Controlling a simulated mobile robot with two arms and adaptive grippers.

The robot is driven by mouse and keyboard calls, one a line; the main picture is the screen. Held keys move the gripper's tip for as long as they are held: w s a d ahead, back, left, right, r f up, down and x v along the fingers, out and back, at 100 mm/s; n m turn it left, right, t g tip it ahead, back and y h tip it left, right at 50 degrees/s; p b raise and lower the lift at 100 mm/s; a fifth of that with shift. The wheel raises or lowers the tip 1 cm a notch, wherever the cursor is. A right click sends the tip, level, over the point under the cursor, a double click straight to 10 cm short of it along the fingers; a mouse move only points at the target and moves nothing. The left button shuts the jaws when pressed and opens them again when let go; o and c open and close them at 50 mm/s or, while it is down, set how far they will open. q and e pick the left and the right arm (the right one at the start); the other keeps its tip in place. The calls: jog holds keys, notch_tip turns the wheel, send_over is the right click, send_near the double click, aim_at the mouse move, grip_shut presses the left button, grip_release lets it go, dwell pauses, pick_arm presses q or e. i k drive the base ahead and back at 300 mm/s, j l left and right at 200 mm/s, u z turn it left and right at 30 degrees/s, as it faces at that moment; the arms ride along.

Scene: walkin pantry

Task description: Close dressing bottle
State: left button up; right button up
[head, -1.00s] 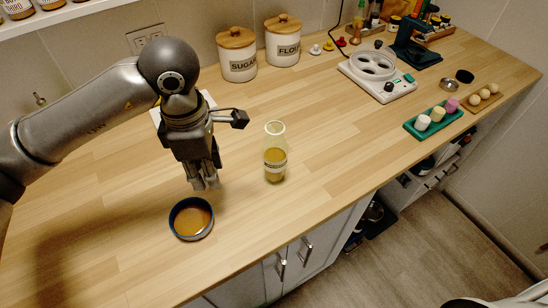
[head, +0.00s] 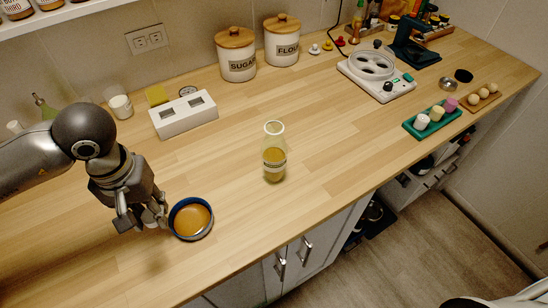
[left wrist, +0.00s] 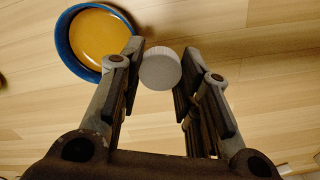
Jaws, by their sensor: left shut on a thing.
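The dressing bottle (head: 274,165) is clear glass with amber dressing in it. It stands upright on the wooden counter with its mouth uncovered. My left gripper (head: 155,217) is low over the counter, left of the bottle and beside a blue-rimmed bowl. In the left wrist view its fingers (left wrist: 160,68) are shut on a round, pale grey cap (left wrist: 160,70) with a ribbed side. In the head view the cap is mostly hidden by the fingers. I cannot tell whether it touches the counter. My right gripper is not in view.
The blue-rimmed bowl (head: 176,226) of orange-brown content is right of my left gripper. A white slotted box (head: 185,119) and sugar (head: 237,68) and flour (head: 282,50) canisters stand at the back. A green tray (head: 408,127) is at right. Counter around the bottle is clear.

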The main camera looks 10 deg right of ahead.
aim_at(274, 148)
jog(key=u, duration=0.4)
jog(key=l+u, duration=0.35)
jog(key=k+l+u, duration=0.1)
jog(key=l+u, duration=0.25)
jog(key=k+l+u, duration=0.15)
jog(key=l+u, duration=0.2)
jog(key=k+l+u, duration=0.2)
jog(key=l+u, duration=0.15)
jog(key=k+l, duration=0.3)
jog(key=l, duration=0.2)
jog(key=k+l+u, duration=0.1)
jog(key=k+l, duration=0.25)
jog(key=l, duration=0.15)
